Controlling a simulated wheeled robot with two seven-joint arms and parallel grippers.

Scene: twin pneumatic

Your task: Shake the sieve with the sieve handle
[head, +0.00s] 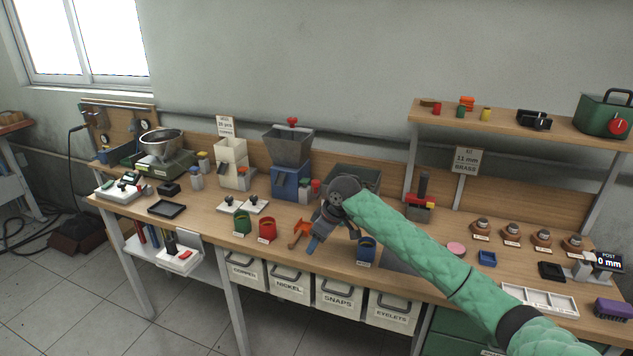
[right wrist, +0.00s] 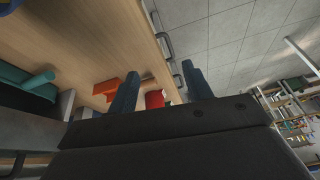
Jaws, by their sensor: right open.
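The sieve looks to be the dark green tray-like box (head: 355,175) at the back of the bench, partly hidden behind my right wrist. In the right wrist view a teal body (right wrist: 14,78) shows at the left edge, and a short teal round bar (right wrist: 40,80), likely the sieve handle, sticks out of it. The handle is hidden in the head view. My right gripper (head: 315,236) is open over the bench, its fingers pointing down and left. In the right wrist view nothing is between its fingers (right wrist: 160,88), and the bar is off to their left, apart. My left gripper is not in view.
An orange object (head: 299,232) and a red cup (head: 267,229) are close to my right fingers. A blue hopper unit (head: 290,182) stands behind. The bench's front edge is near.

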